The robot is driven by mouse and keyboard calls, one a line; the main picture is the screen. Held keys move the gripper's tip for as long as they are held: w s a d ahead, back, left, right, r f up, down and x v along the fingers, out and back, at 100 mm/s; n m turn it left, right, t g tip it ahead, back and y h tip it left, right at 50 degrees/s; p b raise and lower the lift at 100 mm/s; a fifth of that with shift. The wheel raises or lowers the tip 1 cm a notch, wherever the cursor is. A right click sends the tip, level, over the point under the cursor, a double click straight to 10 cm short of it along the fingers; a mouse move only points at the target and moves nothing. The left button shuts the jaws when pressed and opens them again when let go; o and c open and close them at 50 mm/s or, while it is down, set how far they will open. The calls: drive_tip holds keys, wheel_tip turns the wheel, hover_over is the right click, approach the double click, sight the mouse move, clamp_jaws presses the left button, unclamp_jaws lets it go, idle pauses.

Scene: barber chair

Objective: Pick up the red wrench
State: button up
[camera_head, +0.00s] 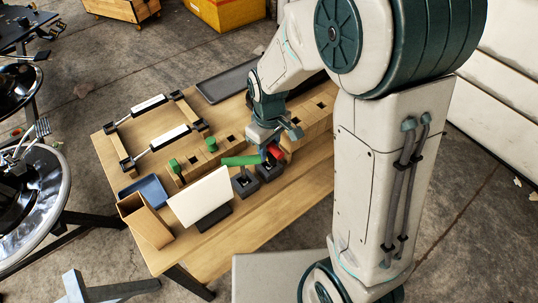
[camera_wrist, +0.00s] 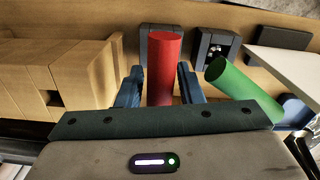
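The red wrench shows as a red cylinder in the wrist view (camera_wrist: 164,66), between my gripper's (camera_wrist: 160,84) two blue fingers. The fingers lie very close to its sides, and I cannot tell whether they press on it. In the head view the red piece (camera_head: 275,152) is at the tip of my gripper (camera_head: 270,145), above a dark grey holder (camera_head: 268,170) on the wooden table. Its lower part is hidden. A green cylinder (camera_head: 242,160) lies just to its left in the head view, tilted, and to its right in the wrist view (camera_wrist: 240,90).
A second dark grey holder (camera_head: 245,183) stands beside the first. A white panel (camera_head: 202,197) on a dark stand, a blue tray (camera_head: 146,192) and a wooden box (camera_head: 146,222) are to the left. Wooden blocks (camera_head: 205,155) run behind. The table's right front surface (camera_head: 285,200) is clear.

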wheel_tip(320, 180, down, 2)
drive_tip(key=shift+f, duration=0.15)
clamp_jaws()
